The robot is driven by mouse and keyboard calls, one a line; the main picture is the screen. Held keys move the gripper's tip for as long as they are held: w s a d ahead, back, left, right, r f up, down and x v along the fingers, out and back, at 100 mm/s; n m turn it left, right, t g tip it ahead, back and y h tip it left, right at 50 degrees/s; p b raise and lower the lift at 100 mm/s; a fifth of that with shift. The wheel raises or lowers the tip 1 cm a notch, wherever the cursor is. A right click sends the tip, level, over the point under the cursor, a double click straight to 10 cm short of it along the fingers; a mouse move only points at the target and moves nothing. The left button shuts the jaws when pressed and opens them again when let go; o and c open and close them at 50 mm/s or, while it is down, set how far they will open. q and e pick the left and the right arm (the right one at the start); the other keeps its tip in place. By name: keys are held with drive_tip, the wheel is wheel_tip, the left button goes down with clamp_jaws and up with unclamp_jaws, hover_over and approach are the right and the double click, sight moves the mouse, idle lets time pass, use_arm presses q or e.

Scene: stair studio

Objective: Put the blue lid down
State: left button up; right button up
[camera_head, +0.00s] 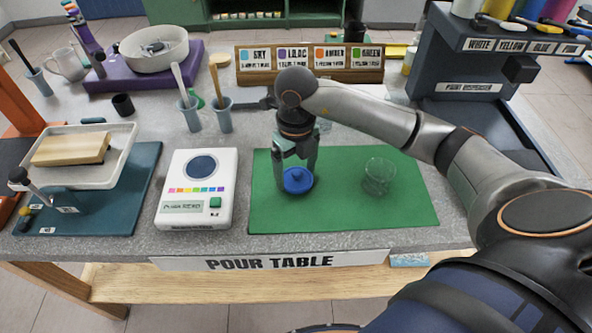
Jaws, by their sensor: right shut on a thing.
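The blue lid (297,182) is round with a small knob and is at the left part of the green mat (340,215). My right gripper (297,167) points down over the lid and is shut on it, with a finger on each side. I cannot tell whether the lid touches the mat or hangs just above it. A clear glass jar (379,176) stands on the mat to the right of the lid, apart from it. My left gripper is not in view.
A white scale (197,215) stands left of the mat. A teal mat (110,210) with a white tray (122,143) is at far left. Cups with sticks, a labelled card rack (310,78) and a dark dispenser stand (470,110) are behind. The mat's front is clear.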

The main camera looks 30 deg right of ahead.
sight(296, 171)
drive_tip(key=shift+f, duration=0.25)
drive_tip(key=shift+f, duration=0.1)
drive_tip(key=shift+f, duration=0.15)
drive_tip(key=o, duration=1)
wheel_tip(296, 171, up, 13)
drive_tip(key=p, duration=0.1)
drive_tip(key=shift+f, duration=0.2)
